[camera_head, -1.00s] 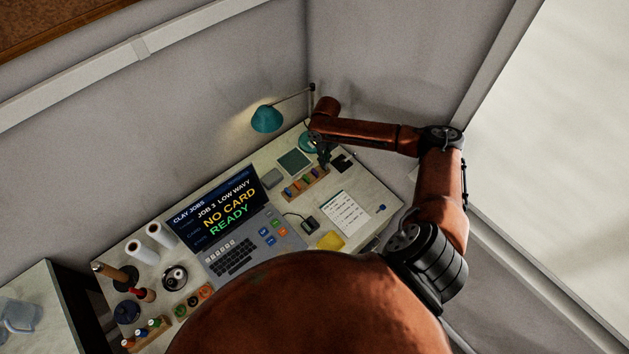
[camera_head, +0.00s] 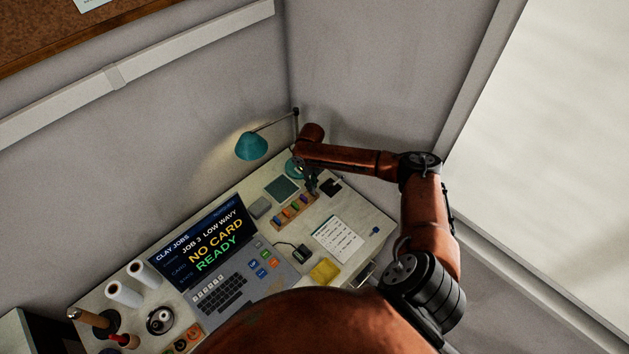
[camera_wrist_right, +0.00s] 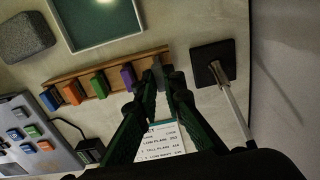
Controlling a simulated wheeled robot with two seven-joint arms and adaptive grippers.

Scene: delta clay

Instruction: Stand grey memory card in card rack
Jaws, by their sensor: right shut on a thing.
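The card rack is a wooden strip (camera_wrist_right: 112,66) holding blue, orange, green and purple cards in a row in the right wrist view. It also shows in the head view (camera_head: 283,223). My right gripper (camera_wrist_right: 166,86) is at the rack's right end, beside the purple card. Its fingers are shut on the grey memory card (camera_wrist_right: 158,70), which looks upright between the fingertips. I cannot tell whether the card's lower edge is seated in the rack. In the head view my right gripper (camera_head: 312,188) hides the card. My left gripper is not in view.
A black square base with a metal rod (camera_wrist_right: 207,66) stands close right of the gripper. A green tray (camera_wrist_right: 92,40) and grey block (camera_wrist_right: 26,37) lie behind the rack. A printed list (camera_head: 337,238) lies in front. The laptop (camera_head: 222,262) reads "NO CARD READY".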

